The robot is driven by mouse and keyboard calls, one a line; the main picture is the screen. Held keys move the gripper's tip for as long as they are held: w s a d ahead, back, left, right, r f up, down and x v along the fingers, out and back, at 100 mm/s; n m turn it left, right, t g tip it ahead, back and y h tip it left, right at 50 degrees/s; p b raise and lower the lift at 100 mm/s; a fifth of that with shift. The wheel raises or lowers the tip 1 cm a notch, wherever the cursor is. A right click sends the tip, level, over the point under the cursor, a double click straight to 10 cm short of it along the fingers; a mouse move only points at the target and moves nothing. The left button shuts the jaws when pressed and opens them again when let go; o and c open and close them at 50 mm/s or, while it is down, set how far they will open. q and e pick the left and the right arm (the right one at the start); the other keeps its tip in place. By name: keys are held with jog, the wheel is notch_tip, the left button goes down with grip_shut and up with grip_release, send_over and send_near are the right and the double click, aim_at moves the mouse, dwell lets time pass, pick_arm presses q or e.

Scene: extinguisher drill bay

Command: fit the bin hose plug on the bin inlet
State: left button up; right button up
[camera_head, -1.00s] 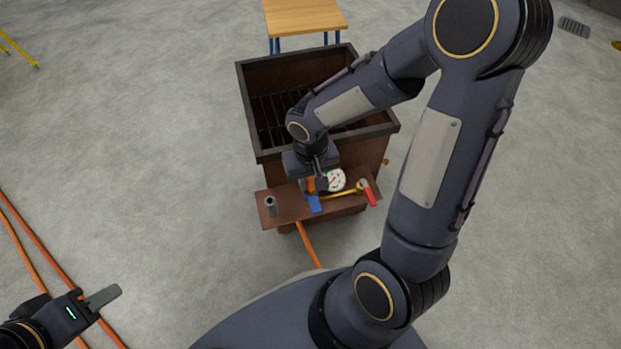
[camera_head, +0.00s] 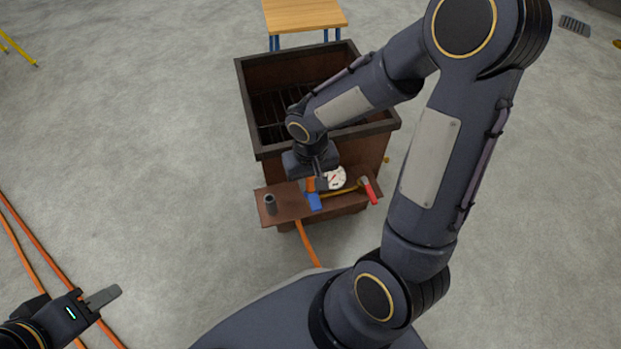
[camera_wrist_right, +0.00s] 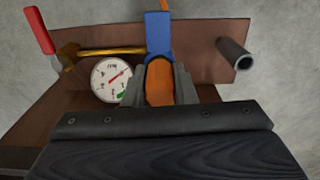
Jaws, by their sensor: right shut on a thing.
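My right gripper (camera_wrist_right: 159,85) is shut on an orange piece (camera_wrist_right: 159,88), which looks like the bin hose plug, over the brown shelf at the front of the bin. A blue block (camera_wrist_right: 159,35) lies right at the end of the orange piece; it also shows in the head view (camera_head: 314,202). I cannot tell whether they are joined. A grey open pipe stub (camera_wrist_right: 236,54) stands on the shelf; it also shows in the head view (camera_head: 270,205). Which part is the bin inlet is unclear. My left gripper (camera_head: 103,298) is over the floor at lower left, its jaw gap hidden.
A white dial gauge (camera_wrist_right: 111,79) and a brass pipe (camera_wrist_right: 105,51) with a red handle (camera_wrist_right: 40,30) lie beside the gripper. The brown bin (camera_head: 245,105) stands behind the shelf (camera_head: 291,207). An orange hose (camera_head: 308,243) runs down from the shelf. Floor at left is mostly clear.

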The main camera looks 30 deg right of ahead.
jog(key=shift+f, duration=0.15)
jog(key=o, duration=1.1)
notch_tip(320, 180, up, 7)
jog(key=p, duration=0.3)
jog(key=shift+r+p, duration=0.2)
jog(key=shift+p, duration=0.2)
jog(key=shift+r, duration=0.25)
